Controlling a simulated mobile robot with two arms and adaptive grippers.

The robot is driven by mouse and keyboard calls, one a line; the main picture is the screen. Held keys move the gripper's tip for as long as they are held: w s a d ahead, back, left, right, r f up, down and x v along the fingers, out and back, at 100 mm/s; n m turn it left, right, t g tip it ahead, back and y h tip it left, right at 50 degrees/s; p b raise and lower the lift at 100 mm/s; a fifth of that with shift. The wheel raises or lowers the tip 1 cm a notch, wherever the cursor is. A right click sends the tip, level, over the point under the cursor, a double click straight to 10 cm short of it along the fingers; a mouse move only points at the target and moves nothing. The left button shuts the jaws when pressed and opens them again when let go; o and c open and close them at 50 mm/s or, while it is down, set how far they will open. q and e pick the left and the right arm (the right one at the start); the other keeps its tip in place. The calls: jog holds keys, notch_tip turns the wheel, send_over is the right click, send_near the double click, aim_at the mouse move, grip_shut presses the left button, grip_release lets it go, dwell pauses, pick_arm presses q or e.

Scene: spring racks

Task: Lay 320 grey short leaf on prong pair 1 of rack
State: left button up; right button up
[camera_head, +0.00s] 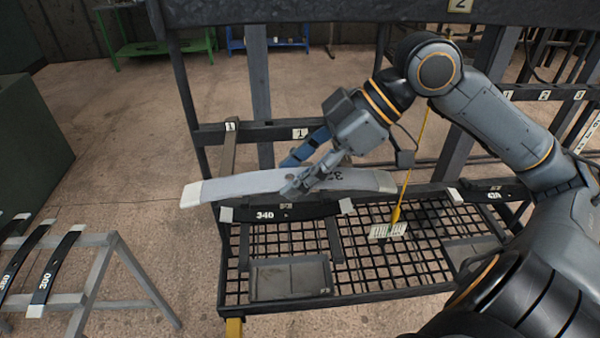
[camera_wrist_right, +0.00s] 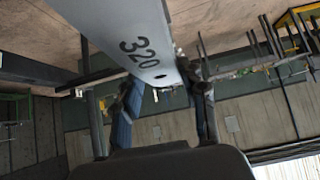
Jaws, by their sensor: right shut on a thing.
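The grey 320 leaf (camera_head: 240,184) is a long, slightly curved strip with pale ends. My right gripper (camera_head: 292,184) is shut on it near its middle and holds it roughly level, in front of the rack (camera_head: 262,130). In the right wrist view the leaf (camera_wrist_right: 118,25) shows its number 320 and a hole, between the fingers of the right gripper (camera_wrist_right: 165,100). The rack's crossbar carries labels 1 (camera_head: 300,133) and 1 (camera_head: 230,126). A prong (camera_head: 229,152) reaches forward by the left label; the other prong is hidden behind my gripper or arm. My left gripper is not in view.
A black 340 leaf (camera_head: 290,212) lies on the lower mesh shelf (camera_head: 350,270), below the held leaf. A grey tray (camera_head: 290,278) sits on the shelf. A trestle (camera_head: 90,270) with black leaves (camera_head: 58,265) stands at left.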

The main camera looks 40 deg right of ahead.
jog(key=w+d+f+p, duration=0.3)
jog(key=w+d+p, duration=0.2)
jog(key=w, duration=0.3)
jog(key=shift+p, duration=0.4)
dwell(0.4)
jog(key=shift+a, duration=0.1)
jog(key=o, duration=1.4)
jog(key=shift+s, duration=0.1)
jog(key=shift+o, duration=0.2)
jog(key=v, duration=1.2)
